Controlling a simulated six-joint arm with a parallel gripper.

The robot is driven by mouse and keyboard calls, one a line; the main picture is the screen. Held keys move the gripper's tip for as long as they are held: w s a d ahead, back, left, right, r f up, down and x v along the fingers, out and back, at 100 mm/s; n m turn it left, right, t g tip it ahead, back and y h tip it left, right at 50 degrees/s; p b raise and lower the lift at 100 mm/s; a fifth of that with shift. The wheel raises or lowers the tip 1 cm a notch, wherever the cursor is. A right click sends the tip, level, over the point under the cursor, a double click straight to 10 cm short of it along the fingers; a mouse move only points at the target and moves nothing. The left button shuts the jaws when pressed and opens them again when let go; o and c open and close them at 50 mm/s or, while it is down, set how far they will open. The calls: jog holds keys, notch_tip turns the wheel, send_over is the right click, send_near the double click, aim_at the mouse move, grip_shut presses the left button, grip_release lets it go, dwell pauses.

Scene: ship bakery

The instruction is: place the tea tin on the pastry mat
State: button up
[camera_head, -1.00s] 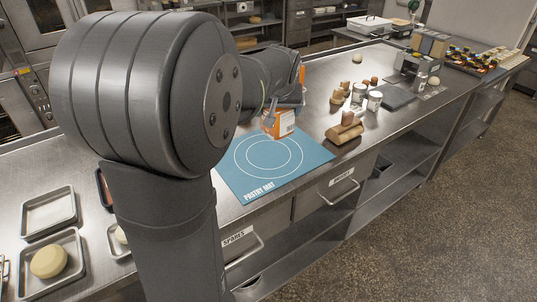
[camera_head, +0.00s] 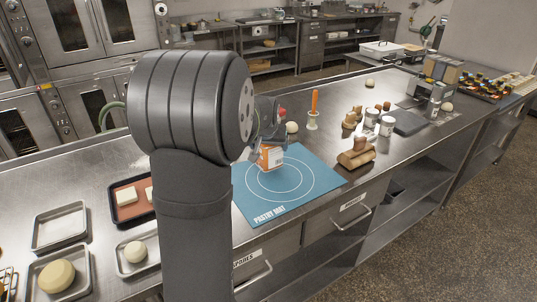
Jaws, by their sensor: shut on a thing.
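The tea tin appears to be the small orange box with a white label (camera_head: 271,158). My gripper (camera_head: 271,143) is shut on it, and the arm partly hides the gripper and the tin's left side. The tin is upright or nearly so, over the far part of the blue pastry mat (camera_head: 301,203), near the upper edge of its white circles. I cannot tell whether its base touches the mat. The mat lies flat on the steel counter, its left edge partly behind my arm.
A wooden piece (camera_head: 356,154) lies just right of the mat. An orange-handled tool (camera_head: 313,110) stands upright behind it. Jars (camera_head: 387,126) and a dark board (camera_head: 409,122) are further right. The mat's near part is clear.

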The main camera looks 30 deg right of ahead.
jog(key=shift+f, duration=1.7)
jog(key=shift+f, duration=0.15)
jog(key=o, duration=1)
jog(key=shift+c, duration=0.2)
jog(key=shift+s+a+r, duration=0.1)
jog(key=shift+s+r, duration=0.1)
jog(key=shift+r, duration=0.35)
jog(key=v, duration=1.1)
jog(key=shift+f, duration=0.1)
